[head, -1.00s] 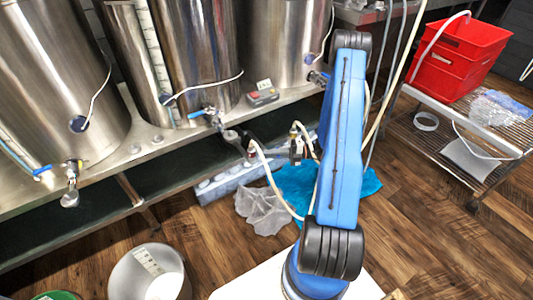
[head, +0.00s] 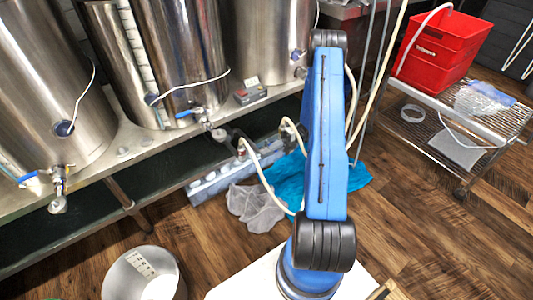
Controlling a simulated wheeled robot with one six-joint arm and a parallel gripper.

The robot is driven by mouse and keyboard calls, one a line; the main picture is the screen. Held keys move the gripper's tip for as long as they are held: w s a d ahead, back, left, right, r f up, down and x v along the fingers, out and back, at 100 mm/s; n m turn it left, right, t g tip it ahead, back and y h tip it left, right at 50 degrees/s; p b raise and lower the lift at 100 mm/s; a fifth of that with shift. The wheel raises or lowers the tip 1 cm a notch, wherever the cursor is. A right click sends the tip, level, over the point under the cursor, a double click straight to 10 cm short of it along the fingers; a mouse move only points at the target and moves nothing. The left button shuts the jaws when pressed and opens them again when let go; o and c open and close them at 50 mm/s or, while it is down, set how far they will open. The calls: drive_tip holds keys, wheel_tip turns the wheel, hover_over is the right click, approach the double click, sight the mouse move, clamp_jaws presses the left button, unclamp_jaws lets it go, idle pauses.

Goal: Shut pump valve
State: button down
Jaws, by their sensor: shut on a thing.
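The pump's fittings show low beneath the shelf, left of my blue arm: a hose fitting (head: 241,149) with a pale hose looping down from it. A second pale hose (head: 291,124) ends close to my arm. I cannot tell which small part there is the pump valve or how its handle stands. My gripper is not visible; my own upper arm covers the area behind it. Blue-handled tap valves sit on the kettles, at left (head: 30,176) and in the middle (head: 188,113).
Steel kettles (head: 180,60) stand on a steel shelf (head: 120,150) at left. A white bucket (head: 125,270) is on the floor. A turquoise cloth (head: 345,178) and clear plastic (head: 255,208) lie under the hoses. A wire cart (head: 425,128) holds a red crate (head: 440,52). Floor at right is clear.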

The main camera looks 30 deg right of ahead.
drive_tip(key=c, duration=1.9)
unclamp_jaws()
